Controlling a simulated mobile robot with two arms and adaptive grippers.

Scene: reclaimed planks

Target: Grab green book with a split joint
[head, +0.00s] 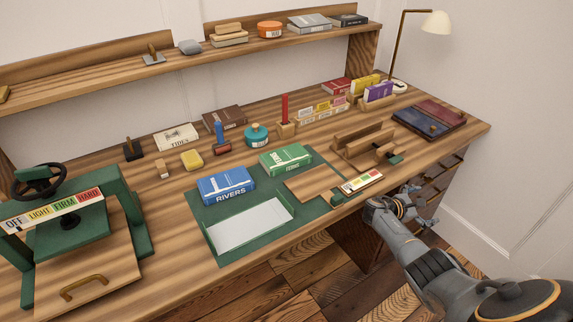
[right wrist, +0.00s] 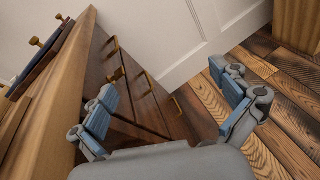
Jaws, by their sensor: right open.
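A green book (head: 287,159) with white lettering lies flat on the green mat (head: 207,238), near its back right part. I cannot make out a split joint on it at this size. A blue book (head: 226,186) marked RIVERS lies to its left on the same mat. My right gripper (head: 400,201) is beside the desk's front right edge, away from both books. In the right wrist view the right gripper (right wrist: 170,88) has its fingers spread with nothing between them. My left gripper is not in view.
A green press (head: 72,235) stands at the left. A white-lined tray (head: 250,227), a board (head: 312,184) and a colour-marked gauge (head: 362,182) lie near the books. A wooden rack (head: 362,142) stands to the right. Drawers with brass handles (right wrist: 145,82) are beside the right gripper.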

